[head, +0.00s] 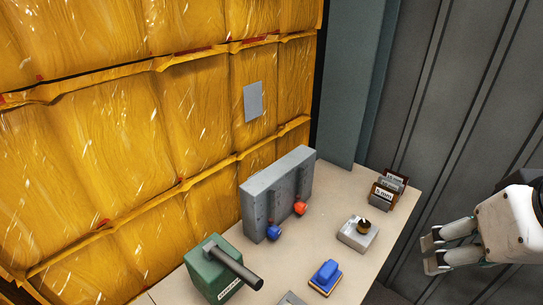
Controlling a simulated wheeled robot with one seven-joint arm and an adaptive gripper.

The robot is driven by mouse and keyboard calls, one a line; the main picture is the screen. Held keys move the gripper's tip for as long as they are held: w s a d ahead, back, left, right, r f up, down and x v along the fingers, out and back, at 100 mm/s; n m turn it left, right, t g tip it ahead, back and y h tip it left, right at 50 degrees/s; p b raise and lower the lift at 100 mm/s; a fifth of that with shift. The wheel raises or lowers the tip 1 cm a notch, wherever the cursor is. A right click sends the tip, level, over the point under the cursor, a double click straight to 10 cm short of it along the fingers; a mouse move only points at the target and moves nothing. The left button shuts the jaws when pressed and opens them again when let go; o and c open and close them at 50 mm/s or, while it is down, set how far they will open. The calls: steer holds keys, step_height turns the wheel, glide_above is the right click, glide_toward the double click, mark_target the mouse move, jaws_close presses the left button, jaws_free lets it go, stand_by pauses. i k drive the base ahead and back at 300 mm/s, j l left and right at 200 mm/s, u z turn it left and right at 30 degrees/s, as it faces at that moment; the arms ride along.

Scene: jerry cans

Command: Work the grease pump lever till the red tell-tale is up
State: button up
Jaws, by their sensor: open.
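A green box (207,267) with a pale label on its front stands at the near left of the table; it looks like the grease pump. A thick dark lever (238,268) slants from its top down to the right and overhangs the box. I cannot make out a red tell-tale on it. My gripper (432,251) is at the right edge of the head view, open and empty. It is well to the right of the green box and touches nothing.
On the table (318,212) a grey block (275,194) carries a blue knob (274,232) and an orange-red knob (300,208). A metal block with a dark knob (357,235), a blue-topped block (325,276) and labelled pieces (386,189) stand right. Yellow wrapped stacks (120,140) rise behind.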

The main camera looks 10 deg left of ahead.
mark_target(240, 272)
steer(key=i+l+u, duration=0.1)
steer(key=u, duration=1.05)
steer(key=l, duration=0.1)
